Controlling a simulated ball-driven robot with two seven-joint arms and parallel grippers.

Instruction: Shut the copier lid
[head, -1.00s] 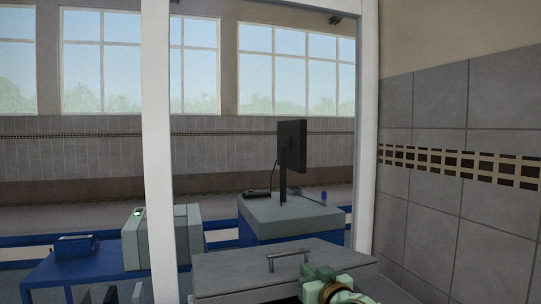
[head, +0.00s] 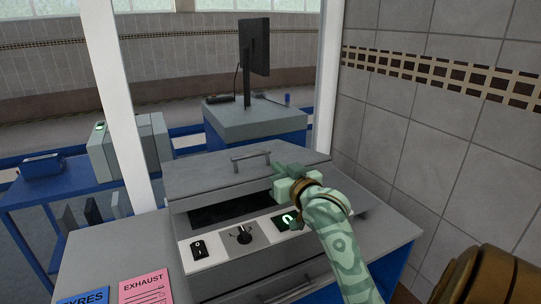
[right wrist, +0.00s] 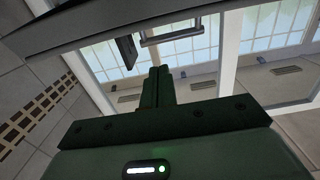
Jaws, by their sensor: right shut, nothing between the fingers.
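The copier lid (head: 215,170) is a grey panel with a bar handle (head: 251,157) on top. It stands partly raised, with a dark gap (head: 228,210) under its front edge. My right gripper (head: 281,170) is pale green, shut and empty, and shows over the lid's front right part, right of the handle. I cannot tell whether it touches the lid. In the right wrist view, its closed fingers (right wrist: 160,84) point towards the room, with the lid edge (right wrist: 85,28) and handle (right wrist: 172,36) across the top. My left gripper is not in view.
The copier's front panel has a black switch (head: 199,249), a knob (head: 241,235) and a green-lit display (head: 287,220). A pink exhaust card (head: 145,288) lies at front left. A tiled wall (head: 420,150) is close on the right. A monitor (head: 254,50) stands behind.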

